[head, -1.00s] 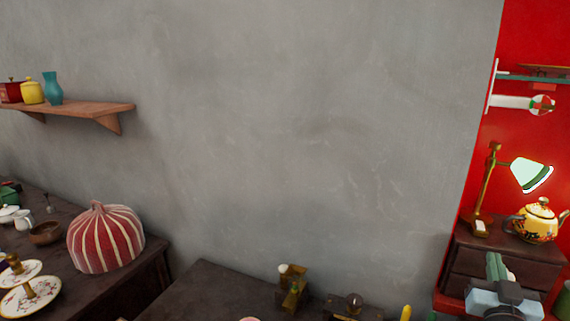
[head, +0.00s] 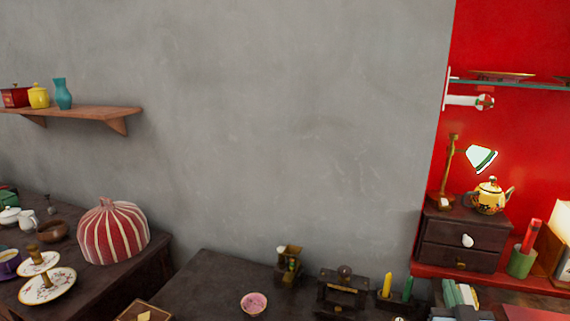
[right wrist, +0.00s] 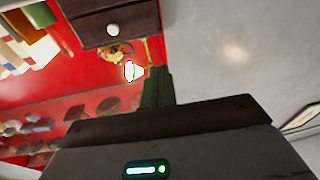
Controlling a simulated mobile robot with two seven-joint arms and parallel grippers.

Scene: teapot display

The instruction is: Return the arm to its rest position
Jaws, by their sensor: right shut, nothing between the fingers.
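My right gripper shows in the right wrist view (right wrist: 157,88), its dark green fingers together and empty. No surface or object touches the fingers there. In the head view I cannot clearly make it out near the bottom right edge. My left gripper is not in view.
A dark table (head: 215,282) holds a pink bowl (head: 254,303) and small brass items. A striped red tea cosy (head: 113,232) and tiered plates stand on the left table. Candles and books (head: 460,295) are at the lower right.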

